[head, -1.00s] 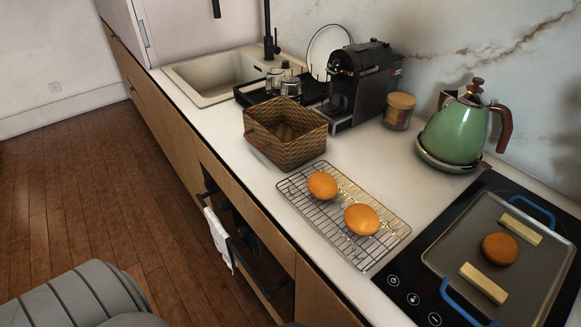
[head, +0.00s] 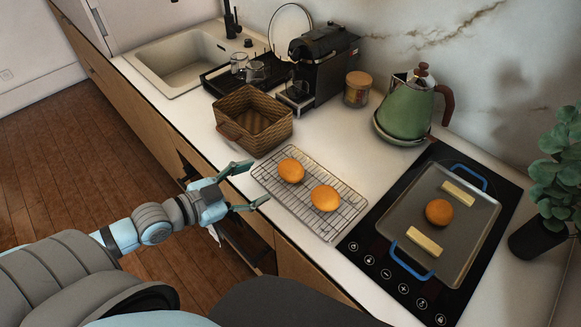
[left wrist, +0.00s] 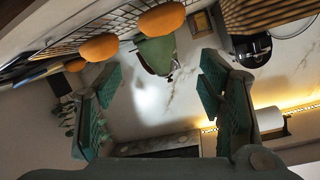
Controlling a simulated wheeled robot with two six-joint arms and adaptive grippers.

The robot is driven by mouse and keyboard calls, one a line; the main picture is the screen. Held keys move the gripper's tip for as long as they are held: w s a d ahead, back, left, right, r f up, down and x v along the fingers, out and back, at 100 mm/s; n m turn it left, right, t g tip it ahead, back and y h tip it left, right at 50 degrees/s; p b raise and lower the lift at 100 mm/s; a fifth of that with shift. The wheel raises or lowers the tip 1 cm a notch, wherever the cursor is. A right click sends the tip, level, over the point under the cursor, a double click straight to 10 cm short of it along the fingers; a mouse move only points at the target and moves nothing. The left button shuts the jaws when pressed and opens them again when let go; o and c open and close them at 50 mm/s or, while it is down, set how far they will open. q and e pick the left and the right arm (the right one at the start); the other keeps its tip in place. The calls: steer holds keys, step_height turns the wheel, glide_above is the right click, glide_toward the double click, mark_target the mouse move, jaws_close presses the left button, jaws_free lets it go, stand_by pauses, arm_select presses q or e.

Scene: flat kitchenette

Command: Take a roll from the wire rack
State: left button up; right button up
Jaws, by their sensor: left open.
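The wire rack (head: 285,205) lies on the white counter. Two orange-brown rolls rest on it: a far-left one (head: 291,170) and a near-right one (head: 325,198). My left gripper (head: 249,186) is open and empty at the counter's front edge, just left of the rack and apart from both rolls. My right gripper is not in view.
A woven basket (head: 228,113) stands beside the rack's far-left end. On the dark cooktop, a grey tray (head: 468,225) with blue handles holds a third roll (head: 439,212) and two pale sticks. A green kettle (head: 408,108) stands behind. A plant (head: 555,190) is at far right.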

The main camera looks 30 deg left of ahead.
mark_target(286, 170)
arm_select(q)
steer(key=w, duration=0.1)
steer(key=w+d+f+b, duration=0.1)
steer(key=w+f+b, duration=0.1)
steer(key=w, duration=0.1)
steer(key=shift+d+f, duration=0.2)
steer(key=shift+f, duration=0.05)
steer(key=x, duration=0.5)
steer(key=b+x, duration=0.1)
steer(key=x, duration=0.1)
steer(key=shift+w+a+f, duration=0.15)
steer(key=shift+w+f, duration=0.1)
steer(key=shift+f, duration=0.05)
steer(key=c, duration=0.9)
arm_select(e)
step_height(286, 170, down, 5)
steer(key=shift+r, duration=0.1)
